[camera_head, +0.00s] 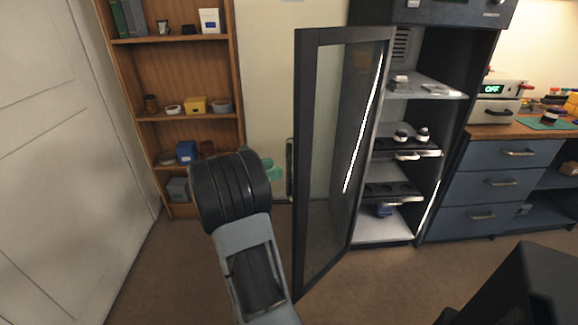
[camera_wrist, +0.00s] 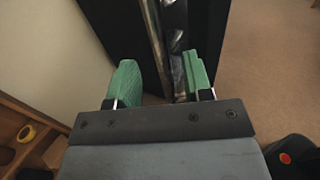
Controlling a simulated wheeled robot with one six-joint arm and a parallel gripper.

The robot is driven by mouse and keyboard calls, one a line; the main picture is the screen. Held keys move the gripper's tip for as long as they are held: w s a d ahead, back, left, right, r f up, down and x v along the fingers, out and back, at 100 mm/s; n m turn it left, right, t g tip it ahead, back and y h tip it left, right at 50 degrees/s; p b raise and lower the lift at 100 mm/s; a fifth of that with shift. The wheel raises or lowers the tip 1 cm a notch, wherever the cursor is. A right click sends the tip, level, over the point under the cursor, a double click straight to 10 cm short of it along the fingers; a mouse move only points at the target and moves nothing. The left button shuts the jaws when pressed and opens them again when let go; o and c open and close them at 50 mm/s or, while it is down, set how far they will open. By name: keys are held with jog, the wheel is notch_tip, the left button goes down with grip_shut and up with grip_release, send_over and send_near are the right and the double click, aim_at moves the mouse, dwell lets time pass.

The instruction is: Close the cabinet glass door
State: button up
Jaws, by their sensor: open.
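The cabinet glass door (camera_head: 327,150) has a dark frame and stands wide open in the head view, swung out toward me from the tall cabinet (camera_head: 455,130). Its upright handle (camera_head: 290,168) is on the door's left edge. My gripper (camera_head: 272,170), with green fingertips, is just left of the handle, partly hidden behind my arm. In the wrist view, my gripper (camera_wrist: 160,82) is open, with a finger on each side. A shiny upright strip, seemingly the handle or door edge, shows between and beyond the fingers, nearer the right one. I cannot tell if they touch.
The cabinet's shelves (camera_head: 425,88) hold small parts and dark trays. A wooden bookshelf (camera_head: 125,80) stands at the left back, and blue drawers (camera_head: 505,185) stand at the right. A dark object (camera_head: 530,290) is at the lower right. The brown floor (camera_head: 390,290) before the cabinet is clear.

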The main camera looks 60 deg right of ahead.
jog(key=x, duration=0.6)
jog(key=shift+d+b, duration=0.25)
jog(key=shift+b, duration=0.05)
jog(key=shift+s, duration=0.1)
jog(key=shift+c, duration=0.4)
grip_shut()
